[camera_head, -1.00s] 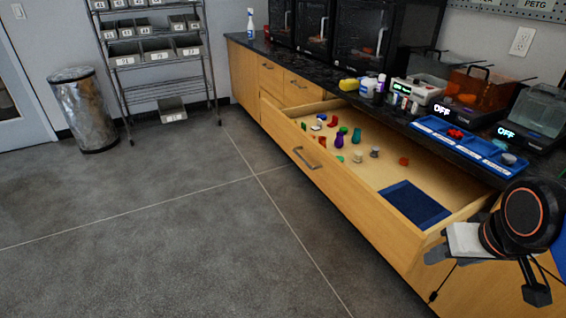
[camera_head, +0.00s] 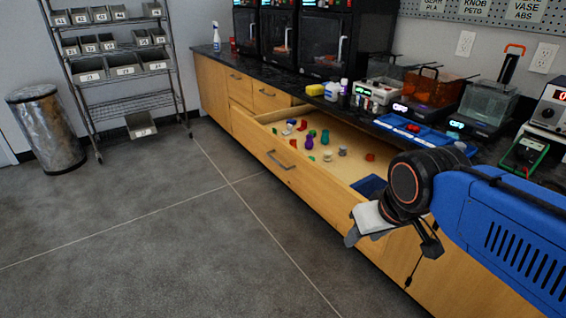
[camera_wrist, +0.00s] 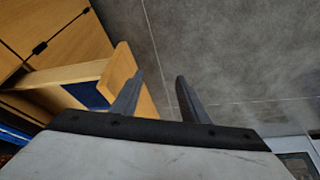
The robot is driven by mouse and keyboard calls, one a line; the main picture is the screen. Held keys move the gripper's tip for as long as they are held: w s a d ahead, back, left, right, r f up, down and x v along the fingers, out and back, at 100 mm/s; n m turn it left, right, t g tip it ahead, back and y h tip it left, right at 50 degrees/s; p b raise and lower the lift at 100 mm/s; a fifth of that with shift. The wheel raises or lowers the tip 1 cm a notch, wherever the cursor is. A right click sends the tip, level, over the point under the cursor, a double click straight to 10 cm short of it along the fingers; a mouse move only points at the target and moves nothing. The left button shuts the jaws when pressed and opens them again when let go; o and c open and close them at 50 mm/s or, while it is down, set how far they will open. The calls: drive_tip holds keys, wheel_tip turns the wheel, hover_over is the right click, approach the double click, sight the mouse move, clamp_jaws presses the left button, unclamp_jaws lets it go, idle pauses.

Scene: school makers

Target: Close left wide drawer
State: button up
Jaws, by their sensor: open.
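The wide wooden drawer (camera_head: 308,186) stands pulled out from the cabinet under the counter. Its metal bar handle (camera_head: 281,160) is on the front face. My gripper (camera_head: 352,237) is at the near right end of the drawer, partly covering that corner in the head view. In the wrist view my gripper (camera_wrist: 160,80) has its fingers apart with nothing between them. The end of the drawer front (camera_wrist: 136,84) shows behind and beside the left finger there. I cannot tell whether they touch. The handle is not visible in the wrist view.
Several small coloured parts and a blue mat (camera_head: 369,186) lie inside the drawer. The dark counter (camera_head: 300,82) above holds printers, a blue tray (camera_head: 425,133) and bottles. A wire shelf (camera_head: 118,72) and metal bin (camera_head: 46,130) stand at left. The floor before the drawer is clear.

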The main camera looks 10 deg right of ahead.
drive_tip(key=shift+w, duration=0.15)
drive_tip(key=c, duration=0.5)
drive_tip(key=shift+h, duration=0.7)
drive_tip(key=w+r, duration=0.1)
drive_tip(key=w, duration=0.4)
drive_tip(key=w+r, duration=0.1)
drive_tip(key=w, duration=0.2)
drive_tip(key=shift+w+a+r, duration=0.3)
drive_tip(key=shift+w, duration=0.05)
clamp_jaws()
drive_tip(key=w+a+n+t+h, duration=0.1)
drive_tip(key=w+a, duration=0.8)
drive_tip(key=w, duration=0.3)
drive_tip(key=w+a+n+t+h, duration=0.1)
drive_tip(key=w+a+n+h, duration=0.1)
drive_tip(key=w+a, duration=0.9)
drive_tip(key=w+d+f, duration=0.7)
drive_tip(key=w+d, duration=0.1)
drive_tip(key=shift+w, duration=0.15)
